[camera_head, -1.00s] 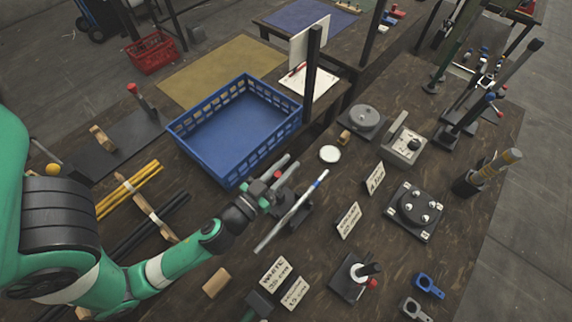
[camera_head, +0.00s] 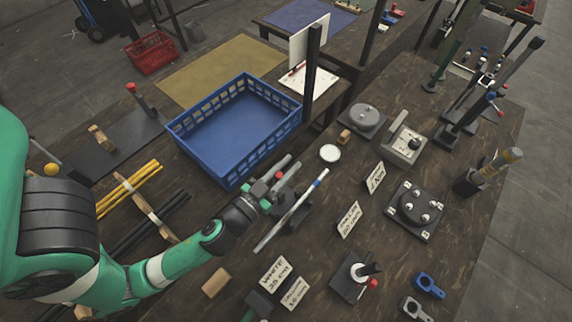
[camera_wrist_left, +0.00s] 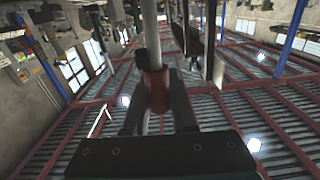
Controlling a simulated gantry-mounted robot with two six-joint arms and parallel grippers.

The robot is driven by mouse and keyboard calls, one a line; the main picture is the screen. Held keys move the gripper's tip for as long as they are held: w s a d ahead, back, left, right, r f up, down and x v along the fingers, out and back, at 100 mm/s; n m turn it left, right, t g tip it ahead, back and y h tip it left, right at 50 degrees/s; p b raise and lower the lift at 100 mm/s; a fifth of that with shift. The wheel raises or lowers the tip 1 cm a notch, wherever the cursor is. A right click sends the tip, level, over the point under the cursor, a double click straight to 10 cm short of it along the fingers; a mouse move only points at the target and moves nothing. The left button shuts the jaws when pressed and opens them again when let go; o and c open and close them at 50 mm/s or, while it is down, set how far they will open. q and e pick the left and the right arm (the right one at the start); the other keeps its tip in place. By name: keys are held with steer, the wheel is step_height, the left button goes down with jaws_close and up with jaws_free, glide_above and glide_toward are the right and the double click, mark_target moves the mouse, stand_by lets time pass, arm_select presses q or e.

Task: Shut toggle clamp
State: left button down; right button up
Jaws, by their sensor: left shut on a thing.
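My left gripper (camera_head: 279,176) is shut on a red handle grip, just right of the blue crate. In the left wrist view the red grip (camera_wrist_left: 156,90) sits on a pale rod between my two fingers (camera_wrist_left: 157,100). A dark base (camera_head: 299,216) shows beside the gripper, partly hidden. A long grey bar with a blue band (camera_head: 290,212) lies slanted over it, close to my gripper. I cannot tell how the handle joins the clamp, or how far shut the clamp is. My right gripper is not in view.
A blue crate (camera_head: 178,137) stands left of the gripper. Label cards (camera_head: 349,219), a black block with a red-tipped handle (camera_head: 355,277) and a square plate with several knobs (camera_head: 414,211) stand to the right. A dark post (camera_head: 312,75) rises behind.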

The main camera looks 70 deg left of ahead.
arm_select(q)
steer(key=shift+w+d+f+m+b, duration=0.3)
steer(key=shift+w+d+m+b, duration=0.15)
steer(key=shift+d+m, duration=0.5)
steer(key=shift+w+d+f+m+b, duration=0.35)
steer(key=shift+d+m+b, duration=0.2)
steer(key=shift+m, duration=0.65)
steer(key=shift+w+d+f+m+b, duration=0.25)
steer(key=shift+w+d+m+b, duration=0.2)
steer(key=shift+d+m, duration=0.5)
steer(key=c, duration=0.7)
jaws_free()
